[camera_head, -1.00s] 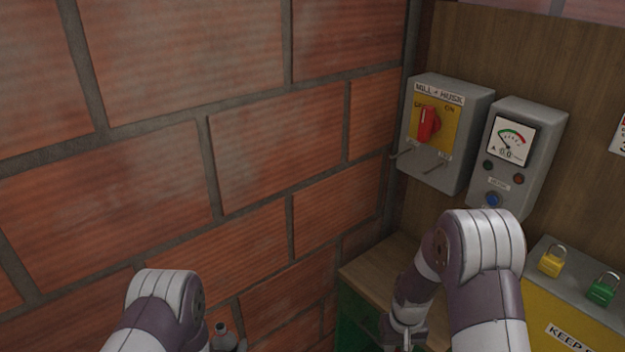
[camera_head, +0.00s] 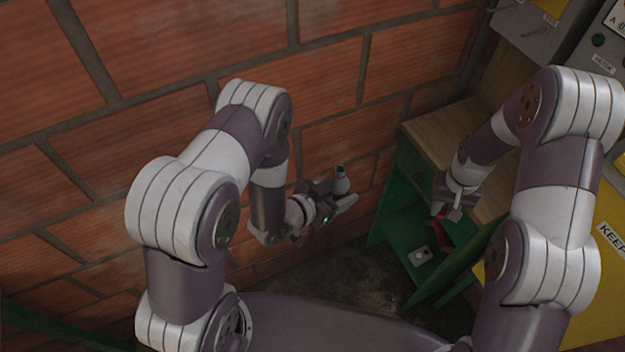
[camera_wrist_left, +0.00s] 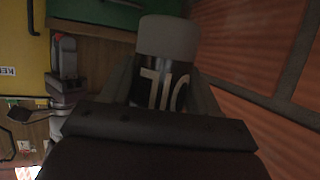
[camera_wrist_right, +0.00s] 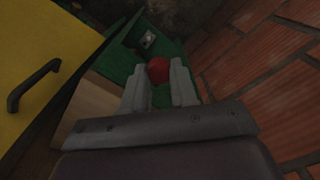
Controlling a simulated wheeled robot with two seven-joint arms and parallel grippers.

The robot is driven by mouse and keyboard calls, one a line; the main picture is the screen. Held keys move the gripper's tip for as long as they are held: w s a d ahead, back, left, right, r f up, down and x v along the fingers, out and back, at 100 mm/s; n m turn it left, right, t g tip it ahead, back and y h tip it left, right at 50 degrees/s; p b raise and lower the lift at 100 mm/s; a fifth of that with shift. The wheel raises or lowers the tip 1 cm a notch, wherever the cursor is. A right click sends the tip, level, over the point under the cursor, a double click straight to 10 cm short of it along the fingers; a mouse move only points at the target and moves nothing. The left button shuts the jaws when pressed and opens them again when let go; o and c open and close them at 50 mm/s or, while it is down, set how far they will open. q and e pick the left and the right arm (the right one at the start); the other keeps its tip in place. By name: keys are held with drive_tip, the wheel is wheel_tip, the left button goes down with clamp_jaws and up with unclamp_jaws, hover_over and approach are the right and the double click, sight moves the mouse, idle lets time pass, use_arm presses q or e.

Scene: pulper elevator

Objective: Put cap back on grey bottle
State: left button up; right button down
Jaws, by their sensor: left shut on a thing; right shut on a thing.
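My left gripper (camera_head: 338,194) is shut on the grey bottle (camera_head: 341,178), whose narrow neck points up in the head view. In the left wrist view, which looks upside down, the bottle's wide grey end (camera_wrist_left: 168,38) and black label with white letters show between the fingers. My right gripper (camera_head: 448,208) is to the right, apart from the bottle, with its fingers pointing down. It is shut on a round red cap (camera_wrist_right: 158,70), seen between the fingertips in the right wrist view. The bottle's mouth is too small to make out.
A brick wall (camera_head: 160,60) stands behind and left of the bottle. A green cabinet (camera_head: 395,215) with a wooden top (camera_head: 440,130) is at the right, a small pale box (camera_head: 420,256) inside it. Open space lies between the grippers.

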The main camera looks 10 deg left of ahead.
use_arm(q)
drive_tip(key=shift+s+d+m+g+h, duration=0.1)
drive_tip(key=shift+d+m+g+h, duration=0.3)
drive_tip(key=shift+d, duration=0.45)
drive_tip(key=shift+a, duration=0.1)
drive_tip(key=w+a+n+t+y, duration=0.1)
drive_tip(key=a+n+t+y, duration=0.2)
drive_tip(key=a+n+y, duration=0.4)
drive_tip(key=a+y, duration=0.1)
drive_tip(key=a, duration=0.6)
drive_tip(key=shift+w+a+n+t+y, duration=0.3)
drive_tip(key=shift+w+n, duration=0.1)
